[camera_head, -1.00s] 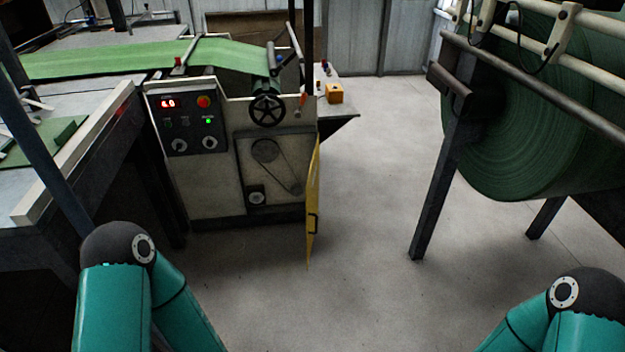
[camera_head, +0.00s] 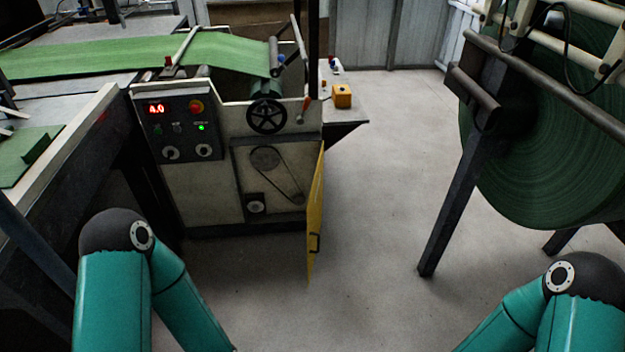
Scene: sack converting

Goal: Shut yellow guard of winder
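The winder (camera_head: 195,200) stands ahead, left of the middle, with a dark control panel showing a red display and a green light. Its yellow guard (camera_head: 315,215) stands swung open, seen nearly edge-on at the right side of the opening, with a dark handle (camera_head: 315,243) low on it. The open recess (camera_head: 275,178) shows a belt and pulleys. Only the upper parts of my teal arms show at the bottom left and bottom right. Both grippers are out of the picture.
A big green roll (camera_head: 540,150) on a dark-legged stand (camera_head: 455,200) is at the right. A table (camera_head: 60,165) with green sheets is at the left. A small side table (camera_head: 345,108) carries a yellow box (camera_head: 342,96). The grey floor (camera_head: 385,170) between winder and stand is clear.

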